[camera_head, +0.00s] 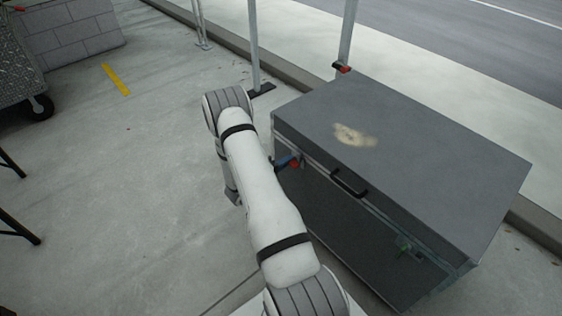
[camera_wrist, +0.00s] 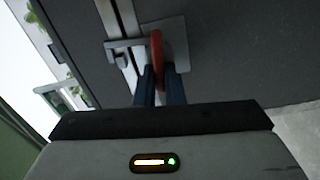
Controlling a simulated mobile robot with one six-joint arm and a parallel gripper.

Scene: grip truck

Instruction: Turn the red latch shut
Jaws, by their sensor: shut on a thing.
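The red latch (camera_wrist: 157,52) sits on a metal plate on the front of a grey case, at the seam under the lid. My gripper (camera_wrist: 160,80) is shut on the latch, with its two dark blue fingers on either side of the red part. In the head view the red latch (camera_head: 295,163) shows as a small red spot at the left end of the case front, just right of my gripper's blue fingers (camera_head: 284,161). The grey case (camera_head: 430,130) has its lid down. My arm hides part of the area left of the latch.
A black handle (camera_head: 348,182) is on the case front, and a greenish latch (camera_head: 408,246) is further right. Metal posts (camera_head: 254,45) stand behind the case by the curb. A wheeled metal box (camera_head: 18,85) is at far left.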

